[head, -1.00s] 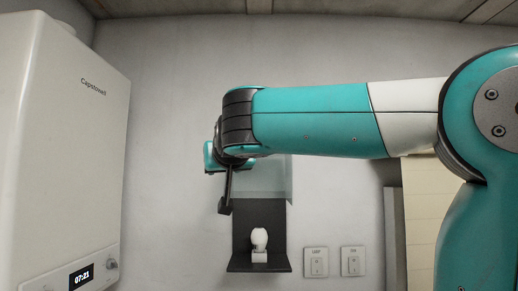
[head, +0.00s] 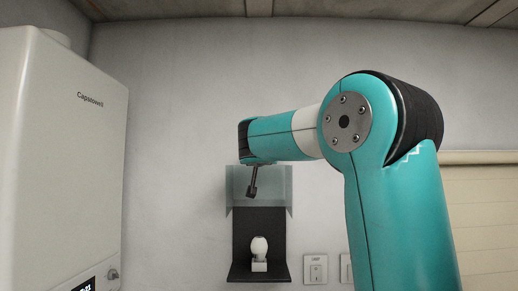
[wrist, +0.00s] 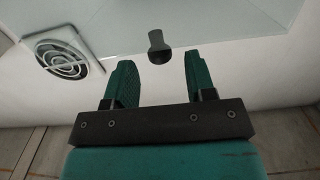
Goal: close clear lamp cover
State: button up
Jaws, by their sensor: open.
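The clear lamp cover (head: 274,178) is raised, standing above the lamp in the head view. Its pale pane (wrist: 110,22) also fills the upper part of the wrist view. The white bulb (head: 259,247) sits uncovered in front of a dark back panel (head: 246,222). My gripper (wrist: 158,80) is open and empty in the wrist view. A dark knob (wrist: 157,42) shows on the pane, just beyond and between my fingertips, with no visible contact.
A white boiler (head: 70,150) stands on the left. Wall switches (head: 315,268) are right of the lamp, partly behind my arm at the far one. A round vent (wrist: 63,57) shows in the wrist view. A cream slatted panel (head: 485,215) is at the right.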

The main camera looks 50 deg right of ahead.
jog(key=shift+p+x, duration=0.65)
jog(key=shift+x, duration=1.2)
